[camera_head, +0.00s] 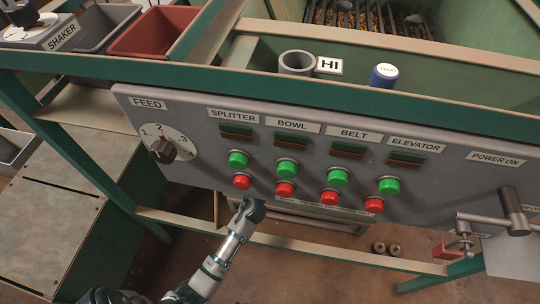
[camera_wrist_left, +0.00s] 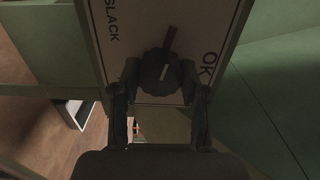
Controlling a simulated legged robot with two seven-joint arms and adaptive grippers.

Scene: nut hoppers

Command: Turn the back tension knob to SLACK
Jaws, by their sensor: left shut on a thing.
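The dark tension knob (camera_wrist_left: 160,72) sits on a pale plate (camera_wrist_left: 190,20) in the left wrist view. The word SLACK is at the plate's upper left and OK at its right. A dark red bar (camera_wrist_left: 169,38) points up from the knob, between the two words and leaning slightly right. My left gripper (camera_wrist_left: 160,82) is shut on the knob, one finger on each side. In the head view my left arm (camera_head: 225,255) reaches up under the control panel, and its fingers and the knob are hidden there. My right gripper is not in view.
The grey control panel (camera_head: 205,190) carries a FEED dial (camera_head: 163,150) and rows of green and red buttons above my left arm. A green frame rail (camera_head: 300,95) runs above the panel. A metal lever handle (camera_head: 512,208) juts out at the right.

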